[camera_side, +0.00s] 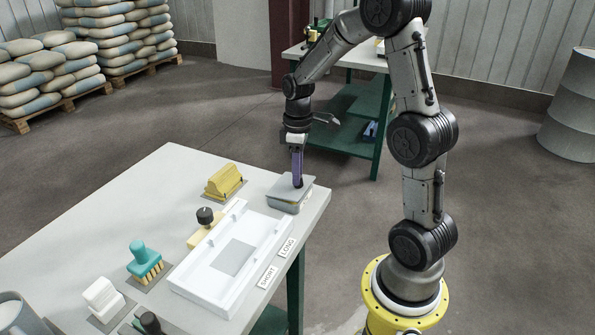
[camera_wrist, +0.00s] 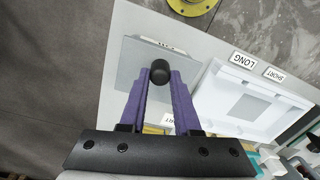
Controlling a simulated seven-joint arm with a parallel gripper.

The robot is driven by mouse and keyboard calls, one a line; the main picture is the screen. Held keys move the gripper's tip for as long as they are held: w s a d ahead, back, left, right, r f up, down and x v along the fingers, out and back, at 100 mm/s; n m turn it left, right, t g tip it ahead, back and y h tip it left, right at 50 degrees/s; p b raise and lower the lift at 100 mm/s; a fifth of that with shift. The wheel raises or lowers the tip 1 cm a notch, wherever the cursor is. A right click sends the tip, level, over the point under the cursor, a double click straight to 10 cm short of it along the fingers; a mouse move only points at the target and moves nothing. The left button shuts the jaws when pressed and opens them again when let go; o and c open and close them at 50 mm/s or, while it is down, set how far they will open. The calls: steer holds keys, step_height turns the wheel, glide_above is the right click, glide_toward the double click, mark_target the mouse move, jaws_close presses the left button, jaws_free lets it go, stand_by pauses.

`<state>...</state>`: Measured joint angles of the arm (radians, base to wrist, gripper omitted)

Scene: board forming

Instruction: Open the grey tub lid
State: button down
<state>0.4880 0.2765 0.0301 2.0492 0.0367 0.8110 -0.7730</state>
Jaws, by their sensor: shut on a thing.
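The grey tub (camera_side: 284,208) stands near the far right corner of the work table, with its flat grey lid (camera_side: 279,188) on top. In the wrist view the lid (camera_wrist: 133,63) fills the area ahead of my fingers, with a round black knob (camera_wrist: 160,71) on it. My gripper (camera_side: 298,182) points down over the lid. Its two purple fingers (camera_wrist: 159,80) are closed on either side of the knob. I cannot tell whether any gap shows between lid and tub. The fingers hide part of the knob in the side view.
A white tray (camera_side: 193,273) with a grey square panel lies left of the tub, beside LONG and SHORT labels. A yellow block (camera_side: 224,180), a black-knobbed tool (camera_side: 205,216) and a teal-handled brush (camera_side: 143,256) stand nearby. Bare table (camera_side: 150,190) lies at the far left.

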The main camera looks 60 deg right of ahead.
mark_target(285, 184)
steer(key=shift+w+r, duration=0.1)
stand_by(0.4)
steer(key=w+g, duration=0.1)
steer(key=w+r+g, duration=0.1)
steer(key=g, duration=0.1)
steer(key=w+r+g, duration=0.1)
steer(key=shift+g, duration=0.3)
steer(key=shift+w+r, duration=0.15)
steer(key=shift+w, duration=0.1)
steer(key=shift+w+r, duration=0.2)
steer(key=shift+w, duration=0.95)
steer(key=shift+w+f, duration=0.15)
steer(key=shift+w, duration=0.7)
steer(key=shift+w+f, duration=0.1)
steer(key=shift+w, duration=0.75)
steer(key=c, duration=0.6)
jaws_free()
steer(key=shift+s, duration=0.1)
steer(key=v, duration=1.2)
